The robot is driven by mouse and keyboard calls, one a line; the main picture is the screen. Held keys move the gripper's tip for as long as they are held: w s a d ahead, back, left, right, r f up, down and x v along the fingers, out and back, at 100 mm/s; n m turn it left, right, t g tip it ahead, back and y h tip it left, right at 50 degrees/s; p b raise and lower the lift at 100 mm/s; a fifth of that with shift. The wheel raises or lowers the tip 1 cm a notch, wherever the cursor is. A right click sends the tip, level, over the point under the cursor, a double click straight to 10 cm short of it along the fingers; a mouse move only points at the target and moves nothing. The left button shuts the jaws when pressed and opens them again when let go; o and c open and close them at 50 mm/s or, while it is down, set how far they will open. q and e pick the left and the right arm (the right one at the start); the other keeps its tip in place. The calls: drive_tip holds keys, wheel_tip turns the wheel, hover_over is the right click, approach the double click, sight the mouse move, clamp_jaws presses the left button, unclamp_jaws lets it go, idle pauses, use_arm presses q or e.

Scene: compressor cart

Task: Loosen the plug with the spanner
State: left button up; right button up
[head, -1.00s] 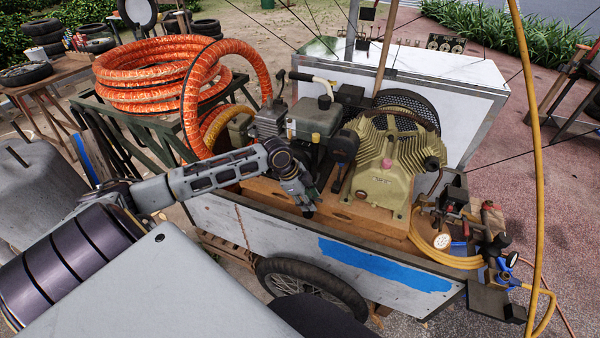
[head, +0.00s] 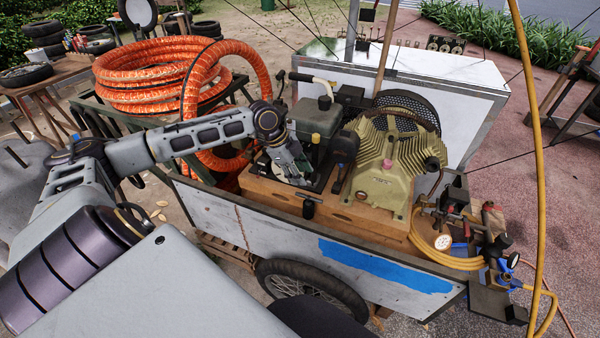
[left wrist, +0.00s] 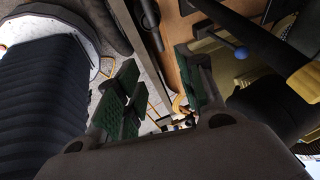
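My left gripper (head: 304,180) is low beside the dark engine, left of the compressor, above the near side of the wooden base. In the left wrist view its green-padded fingers (left wrist: 160,92) are apart, with nothing visible between them. A blue-tipped part (left wrist: 241,53) shows beyond the right finger there. I cannot clearly make out the spanner, or tell which part is the plug. My right gripper is not in view.
The engine (head: 315,120) and the cart's near side wall (head: 260,220) are close to my left arm. An orange hose coil (head: 150,75) lies on a stand behind the arm. A yellow hose and gauge (head: 442,242) are at the cart's right end.

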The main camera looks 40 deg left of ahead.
sight(316, 200)
use_arm(q)
drive_tip(key=shift+f, duration=0.15)
drive_tip(key=shift+x, duration=6.75)
drive_tip(key=shift+d, duration=0.15)
clamp_jaws()
